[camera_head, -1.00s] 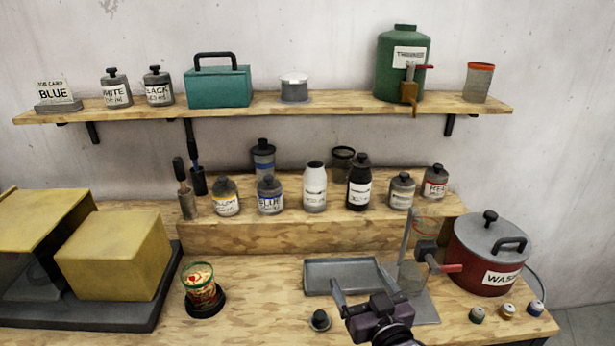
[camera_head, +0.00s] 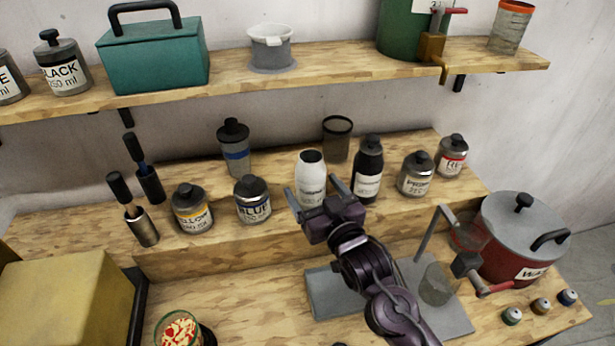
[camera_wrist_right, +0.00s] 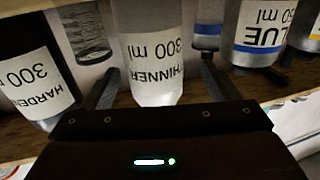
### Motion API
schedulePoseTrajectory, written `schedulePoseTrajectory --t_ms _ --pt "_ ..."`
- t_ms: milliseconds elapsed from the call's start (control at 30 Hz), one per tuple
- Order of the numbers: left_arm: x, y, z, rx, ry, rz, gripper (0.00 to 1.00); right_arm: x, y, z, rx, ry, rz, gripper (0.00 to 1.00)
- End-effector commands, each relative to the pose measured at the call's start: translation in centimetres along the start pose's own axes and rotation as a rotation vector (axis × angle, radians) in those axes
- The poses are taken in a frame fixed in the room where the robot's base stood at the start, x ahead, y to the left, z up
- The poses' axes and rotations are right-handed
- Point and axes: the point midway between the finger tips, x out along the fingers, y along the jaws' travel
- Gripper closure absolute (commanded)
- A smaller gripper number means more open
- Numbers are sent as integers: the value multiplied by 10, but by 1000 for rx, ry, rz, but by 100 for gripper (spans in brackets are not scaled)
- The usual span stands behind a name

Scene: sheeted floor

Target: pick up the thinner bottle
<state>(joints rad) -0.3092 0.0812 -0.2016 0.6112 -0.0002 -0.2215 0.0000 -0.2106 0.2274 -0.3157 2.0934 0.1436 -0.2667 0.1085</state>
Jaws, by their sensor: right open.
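The white thinner bottle (camera_head: 311,168) stands upright on the raised wooden step, among other bottles. In the right wrist view the same bottle (camera_wrist_right: 150,48) shows its label, THINNER 300 ml, upside down. My right gripper (camera_head: 315,190) is open at the bottle's front, with one finger toward each side. In the right wrist view the bottle sits between the open fingers, with gaps to both. The bottle's lower part is partly hidden behind the gripper in the head view. My left gripper is not in view.
The dark hardener bottle (camera_head: 368,168) stands close on the right. The blue paint bottle (camera_head: 252,200) is on the left, and a grey bottle with a blue band (camera_head: 235,148) and a dark cup (camera_head: 336,138) stand behind. The upper shelf (camera_head: 340,70) overhangs at the back.

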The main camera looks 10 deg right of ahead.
Motion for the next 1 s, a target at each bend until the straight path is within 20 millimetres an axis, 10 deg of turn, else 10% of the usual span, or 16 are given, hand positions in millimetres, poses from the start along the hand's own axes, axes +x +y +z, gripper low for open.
schedulePoseTrajectory --t_ms 700,1000 --pt "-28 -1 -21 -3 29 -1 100 55 6 5 0 0 -1 18" --pt "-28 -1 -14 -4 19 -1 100 55 6 5 0 0 -1 56"
